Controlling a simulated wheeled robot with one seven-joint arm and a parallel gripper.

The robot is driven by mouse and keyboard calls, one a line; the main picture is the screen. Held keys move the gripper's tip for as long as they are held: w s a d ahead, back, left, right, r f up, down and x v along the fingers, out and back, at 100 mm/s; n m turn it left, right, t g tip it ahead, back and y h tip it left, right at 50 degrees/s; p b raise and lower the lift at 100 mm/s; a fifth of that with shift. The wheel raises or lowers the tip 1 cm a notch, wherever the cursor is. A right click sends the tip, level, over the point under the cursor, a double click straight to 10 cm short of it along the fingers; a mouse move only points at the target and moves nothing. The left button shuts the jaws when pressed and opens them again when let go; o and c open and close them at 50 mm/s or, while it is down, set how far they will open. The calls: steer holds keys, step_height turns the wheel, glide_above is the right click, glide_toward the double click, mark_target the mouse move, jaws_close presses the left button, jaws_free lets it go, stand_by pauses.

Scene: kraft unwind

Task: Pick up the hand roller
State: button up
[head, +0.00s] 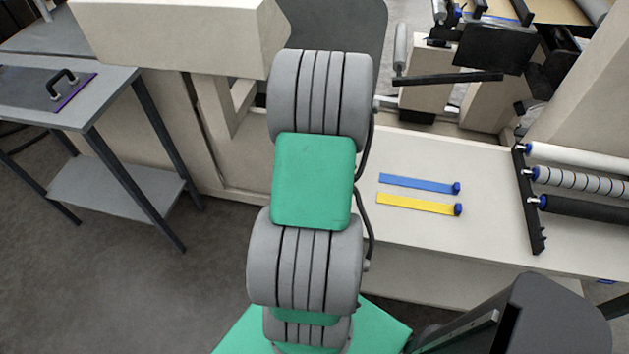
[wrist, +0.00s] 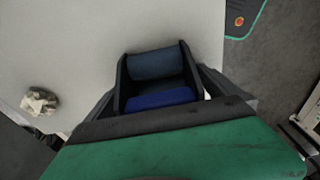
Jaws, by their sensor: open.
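My gripper (wrist: 155,80) shows in the wrist view as dark jaws, open, over a pale surface (wrist: 60,50). A slate-blue part and a brighter blue part show between the dark side plates; I cannot tell whether they belong to the gripper or to a roller. I cannot make out the hand roller for certain in either view. In the head view my grey and green arm stands in the middle and hides my gripper and part of the bench.
A pale bench (head: 440,225) carries a blue strip (head: 418,184) and a yellow strip (head: 418,204). A black rack (head: 528,200) with several rollers stands to their right. A grey side table (head: 100,90) is at left. A crumpled pale lump (wrist: 39,101) lies left in the wrist view.

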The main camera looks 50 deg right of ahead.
steer(key=c, duration=1.6)
steer(key=shift+r, duration=0.15)
steer(key=shift+d+r, duration=0.1)
steer(key=shift+r, duration=0.15)
step_height(320, 180, up, 3)
steer(key=shift+s+r+b, duration=0.1)
steer(key=shift+s+b, duration=0.05)
steer(key=shift+b, duration=0.55)
steer(key=s+a+r, duration=0.2)
steer(key=r, duration=0.1)
steer(key=s+a+r, duration=0.1)
steer(key=shift+a+r, duration=0.1)
steer(key=shift+r, duration=0.3)
steer(key=s+a+r, duration=0.1)
steer(key=s+a, duration=0.1)
steer(key=s+a+r+b, duration=0.1)
steer(key=s+a+r, duration=0.2)
steer(key=s+a, duration=0.1)
steer(key=shift+s+a+r+b, duration=0.15)
steer(key=shift+s+a+b, duration=0.15)
steer(key=shift+s+a, duration=0.1)
